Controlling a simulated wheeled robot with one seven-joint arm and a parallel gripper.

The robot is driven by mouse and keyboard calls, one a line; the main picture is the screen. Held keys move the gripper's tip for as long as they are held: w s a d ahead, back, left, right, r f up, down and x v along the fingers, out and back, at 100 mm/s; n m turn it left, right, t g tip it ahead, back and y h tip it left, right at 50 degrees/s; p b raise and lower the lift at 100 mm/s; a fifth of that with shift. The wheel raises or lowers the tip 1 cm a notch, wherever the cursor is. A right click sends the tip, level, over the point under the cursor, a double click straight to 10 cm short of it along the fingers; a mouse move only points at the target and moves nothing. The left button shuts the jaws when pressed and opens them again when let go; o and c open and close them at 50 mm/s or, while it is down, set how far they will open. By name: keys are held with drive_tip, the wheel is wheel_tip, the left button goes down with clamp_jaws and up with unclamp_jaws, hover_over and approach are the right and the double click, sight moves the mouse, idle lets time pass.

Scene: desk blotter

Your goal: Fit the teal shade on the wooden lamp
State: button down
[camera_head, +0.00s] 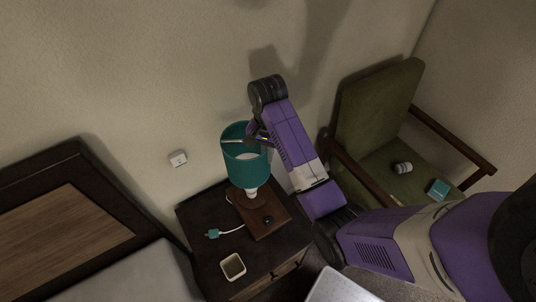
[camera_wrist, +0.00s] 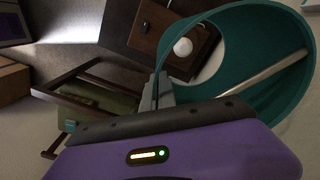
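The teal shade (camera_head: 246,170) hangs above the wooden lamp, open end up and slightly tilted. My gripper (camera_head: 257,138) is at its upper rim and appears shut on the shade wall. In the wrist view the shade (camera_wrist: 262,30) fills the right, with a pale bar across its inside, and a grey finger lies against its rim. The wooden lamp base (camera_head: 270,222) stands on the nightstand. Its white bulb (camera_head: 251,193) shows just below the shade; the wrist view shows the bulb (camera_wrist: 183,47) through the shade's opening. Whether shade and lamp touch is unclear.
The dark nightstand (camera_head: 205,265) also holds a small cream container (camera_head: 233,266) and a teal item (camera_head: 212,233) on a white cord. A green chair (camera_head: 372,110) stands at right, with a teal box (camera_head: 438,189) and a small grey-white object (camera_head: 403,167) on its seat. A bed is at left.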

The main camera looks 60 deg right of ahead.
drive_tip(key=shift+f+b, duration=1.2)
drive_tip(key=shift+f, duration=1.7)
drive_tip(key=shift+p, duration=1.3)
